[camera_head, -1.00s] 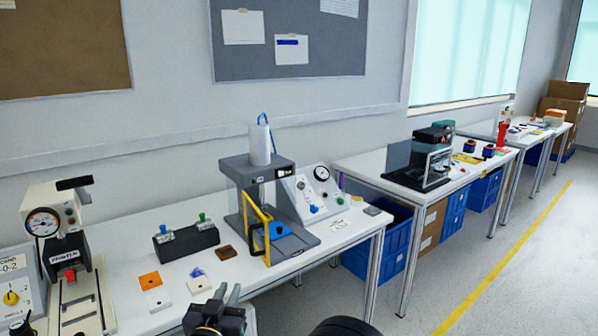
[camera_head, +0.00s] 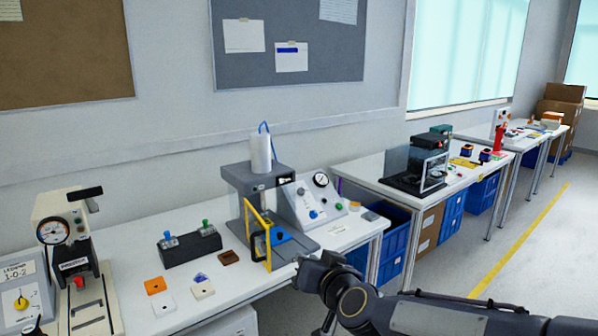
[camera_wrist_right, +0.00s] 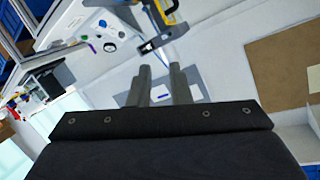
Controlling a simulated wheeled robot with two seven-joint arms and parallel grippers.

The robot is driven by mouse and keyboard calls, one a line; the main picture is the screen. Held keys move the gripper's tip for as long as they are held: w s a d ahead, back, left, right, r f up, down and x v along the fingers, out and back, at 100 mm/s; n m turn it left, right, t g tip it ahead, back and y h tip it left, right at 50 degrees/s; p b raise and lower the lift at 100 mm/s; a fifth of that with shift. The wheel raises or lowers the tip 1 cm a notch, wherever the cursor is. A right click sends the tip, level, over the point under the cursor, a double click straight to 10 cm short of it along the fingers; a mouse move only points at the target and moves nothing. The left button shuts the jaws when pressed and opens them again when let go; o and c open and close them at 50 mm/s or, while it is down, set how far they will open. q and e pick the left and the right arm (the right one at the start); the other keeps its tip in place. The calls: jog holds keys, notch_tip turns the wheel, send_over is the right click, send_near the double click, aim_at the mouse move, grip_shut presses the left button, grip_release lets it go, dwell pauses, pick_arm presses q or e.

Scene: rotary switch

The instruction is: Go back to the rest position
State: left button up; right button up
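My right gripper (camera_head: 308,272) is at the front edge of the bench, far to the right of the switch, with my arm coming in from the lower right. In the right wrist view the two fingers (camera_wrist_right: 158,90) are apart with nothing between them.
The bench (camera_head: 235,285) carries a press with a yellow frame (camera_head: 257,230), a gauge panel (camera_head: 310,200), a black box with levers (camera_head: 190,245) and small plates (camera_head: 203,289). A blue crate (camera_head: 396,235) stands between the benches. Floor at right (camera_head: 560,260) is clear.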

jog(key=s+d+r+g+p, duration=0.1)
jog(key=s+d+g, duration=0.1)
jog(key=s+d, duration=0.6)
jog(key=s+d+f+g+h+p, duration=0.1)
jog(key=s+d+f+g, duration=0.2)
jog(key=s, duration=0.8)
jog(key=s+d+f+m+g+p, duration=0.1)
jog(key=s+d+f+g, duration=0.2)
jog(key=s, duration=0.9)
jog(key=d+f, duration=0.3)
jog(key=d, duration=0.1)
jog(key=shift+d+h+p, duration=0.25)
jog(key=shift+h+p, duration=0.1)
jog(key=shift+h, duration=0.05)
